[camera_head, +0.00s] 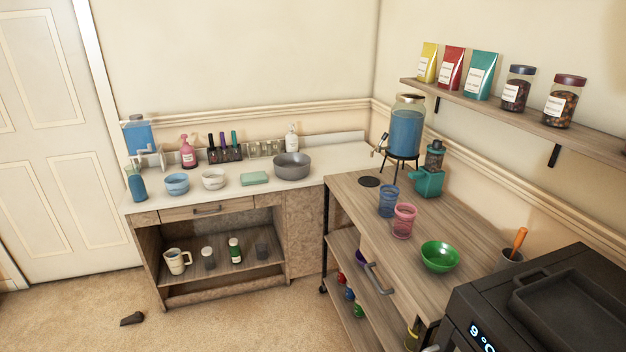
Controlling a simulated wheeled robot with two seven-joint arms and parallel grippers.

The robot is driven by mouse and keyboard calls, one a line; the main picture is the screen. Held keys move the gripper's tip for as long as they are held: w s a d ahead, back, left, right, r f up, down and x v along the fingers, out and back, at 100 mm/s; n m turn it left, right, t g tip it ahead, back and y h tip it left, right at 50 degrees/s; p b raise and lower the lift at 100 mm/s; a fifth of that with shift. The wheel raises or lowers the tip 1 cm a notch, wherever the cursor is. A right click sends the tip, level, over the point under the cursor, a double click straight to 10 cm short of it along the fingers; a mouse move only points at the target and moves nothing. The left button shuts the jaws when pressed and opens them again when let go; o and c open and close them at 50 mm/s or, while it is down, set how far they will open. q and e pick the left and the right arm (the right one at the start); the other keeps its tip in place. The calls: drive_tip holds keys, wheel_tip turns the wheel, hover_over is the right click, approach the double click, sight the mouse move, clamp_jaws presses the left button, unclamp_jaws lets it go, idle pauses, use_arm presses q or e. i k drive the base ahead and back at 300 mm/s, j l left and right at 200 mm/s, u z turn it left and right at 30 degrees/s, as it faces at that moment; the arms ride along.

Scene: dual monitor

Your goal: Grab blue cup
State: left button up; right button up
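The blue cup (388,201) stands upright on the wooden cart top (453,217) at the right. It is behind and slightly left of a pink cup (404,221), and the two look close together. I cannot tell whether they touch. Neither of my grippers can be made out in this view, and nothing is holding the cup.
A green bowl (439,257) sits nearer on the cart. A blue-filled dispenser (406,128) and teal grinder (429,182) stand behind the cup. A black machine (545,310) is at front right. A small dark object (132,318) lies on the open carpet.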

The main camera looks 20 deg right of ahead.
sight(388, 202)
drive_tip(key=i, duration=0.8)
drive_tip(key=i+j+z, duration=0.1)
drive_tip(key=i, duration=0.7)
